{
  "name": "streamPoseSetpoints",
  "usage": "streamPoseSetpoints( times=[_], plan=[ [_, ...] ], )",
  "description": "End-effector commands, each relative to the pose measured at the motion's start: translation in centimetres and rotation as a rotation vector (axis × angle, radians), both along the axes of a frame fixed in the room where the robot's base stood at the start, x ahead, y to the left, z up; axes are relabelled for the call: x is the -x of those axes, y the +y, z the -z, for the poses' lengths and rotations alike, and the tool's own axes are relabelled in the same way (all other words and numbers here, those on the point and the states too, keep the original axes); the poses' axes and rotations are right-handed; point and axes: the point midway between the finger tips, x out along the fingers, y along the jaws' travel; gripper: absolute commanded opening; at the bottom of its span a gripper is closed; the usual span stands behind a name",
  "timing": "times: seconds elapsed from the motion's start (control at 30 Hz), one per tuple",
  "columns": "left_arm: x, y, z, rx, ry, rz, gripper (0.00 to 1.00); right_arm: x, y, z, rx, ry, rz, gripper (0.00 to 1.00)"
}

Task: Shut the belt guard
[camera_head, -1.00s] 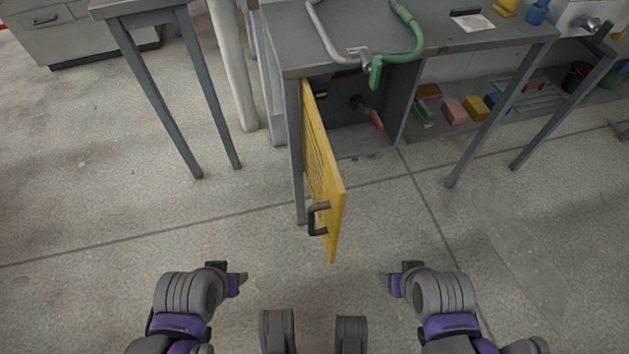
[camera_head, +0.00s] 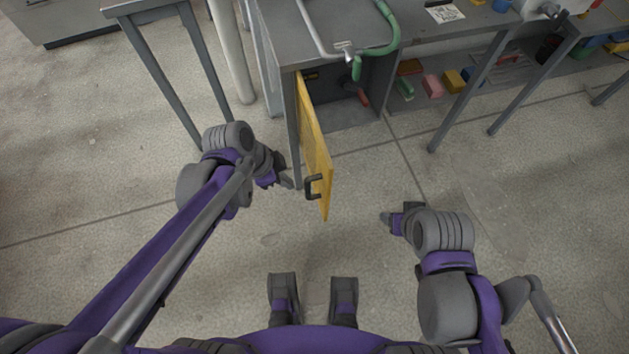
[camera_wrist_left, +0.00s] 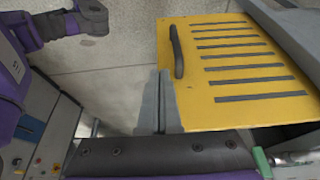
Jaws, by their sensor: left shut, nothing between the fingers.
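The belt guard is a yellow hinged panel (camera_head: 313,140) under the grey workbench. It stands swung open, its free edge with the dark handle (camera_head: 314,186) pointing toward me. The left wrist view shows its slotted yellow face (camera_wrist_left: 245,60) and its handle (camera_wrist_left: 177,52). My left gripper (camera_head: 289,183) is shut and empty, just left of the panel near the handle. In the left wrist view its closed fingers (camera_wrist_left: 160,100) show beside the panel's edge; I cannot tell whether they touch it. My right gripper (camera_head: 386,218) is to the right of the panel, apart from it; its jaw opening is unclear.
The workbench (camera_head: 420,30) carries a green and grey hose or frame (camera_head: 378,45). Its open compartment (camera_head: 345,100) is behind the guard. Coloured blocks (camera_head: 432,85) lie on a low shelf to the right. A table leg (camera_head: 160,80) stands at left. The floor in front is clear.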

Motion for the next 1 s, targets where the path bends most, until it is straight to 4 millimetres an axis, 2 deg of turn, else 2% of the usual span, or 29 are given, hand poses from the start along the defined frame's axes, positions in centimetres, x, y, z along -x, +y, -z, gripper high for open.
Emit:
streamPoseSetpoints(
  times=[0.17, 0.57, 0.7, 0.8, 1.0],
  plan=[
    [-0.2, -0.7, 2.0, 0.001, 0.0, 0.01, 0.0, 0.1, 0.0, 0.8, 0.0, 0.003, 0.0, 0.61],
    [-1.0, -3.7, 9.8, 0.001, 0.0, 0.008, 0.0, 0.1, 0.0, 3.4, 0.0, 0.011, 0.0, 0.61],
    [-1.6, -5.8, 9.4, 0.001, -0.001, 0.009, 0.0, 0.1, 0.0, 3.2, 0.0, 0.011, 0.0, 0.61],
    [-1.9, -6.7, 9.3, 0.001, -0.001, 0.007, 0.0, 0.1, 0.0, 3.2, 0.0, 0.011, 0.0, 0.61],
    [-2.2, -7.4, 9.3, 0.0, -0.001, 0.005, 0.0, 0.1, 0.0, 3.3, 0.0, 0.011, 0.0, 0.61]
  ],
)
